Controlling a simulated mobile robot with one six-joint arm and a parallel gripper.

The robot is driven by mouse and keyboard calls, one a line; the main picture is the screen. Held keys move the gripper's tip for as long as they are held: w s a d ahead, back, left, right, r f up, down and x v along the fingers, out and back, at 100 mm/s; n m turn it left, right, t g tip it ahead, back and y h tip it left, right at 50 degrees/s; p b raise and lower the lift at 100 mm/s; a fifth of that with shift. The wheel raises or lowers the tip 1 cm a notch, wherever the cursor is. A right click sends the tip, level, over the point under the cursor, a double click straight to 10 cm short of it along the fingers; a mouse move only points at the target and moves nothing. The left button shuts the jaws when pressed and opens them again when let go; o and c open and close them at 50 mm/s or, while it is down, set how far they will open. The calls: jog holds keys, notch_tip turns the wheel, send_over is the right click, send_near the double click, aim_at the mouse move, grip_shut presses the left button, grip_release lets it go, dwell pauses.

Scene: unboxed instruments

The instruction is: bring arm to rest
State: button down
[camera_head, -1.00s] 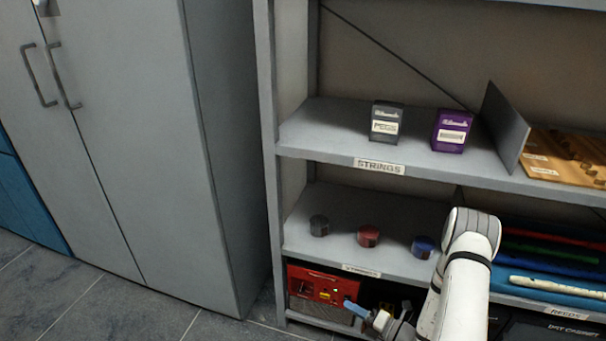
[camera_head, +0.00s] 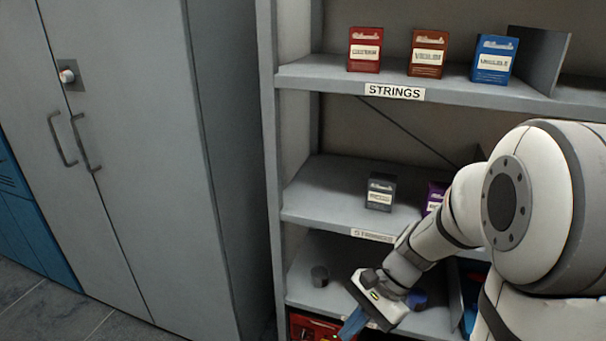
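My arm reaches in from the right edge of the picture, large and white, in front of the shelf unit. My gripper (camera_head: 354,324) hangs at its end, pointing down and left, in front of the lower shelf. Its tip is a narrow blue piece seen from the side. I cannot tell whether it is open or shut, or whether the blue piece is a finger or something held.
The top shelf (camera_head: 455,92) holds a red, a brown and a blue box. The middle shelf (camera_head: 325,190) holds a grey box (camera_head: 380,192) and a partly covered purple box. A dark puck (camera_head: 319,276) and a partly covered blue puck (camera_head: 416,299) sit below. A grey cabinet (camera_head: 120,150) stands left.

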jog(key=s+d+r+n+t+h+p, duration=0.2)
jog(key=r+n, duration=0.3)
jog(key=r, duration=0.3)
jog(key=s+d+r+n+t+h+p, duration=0.2)
jog(key=d+r+n+t+h+p, duration=0.1)
jog(key=r, duration=0.5)
jog(key=shift+s+d+n+h+p, duration=0.35)
jog(key=shift+d+n+h+p, duration=0.15)
jog(key=shift+n+h+p, duration=0.55)
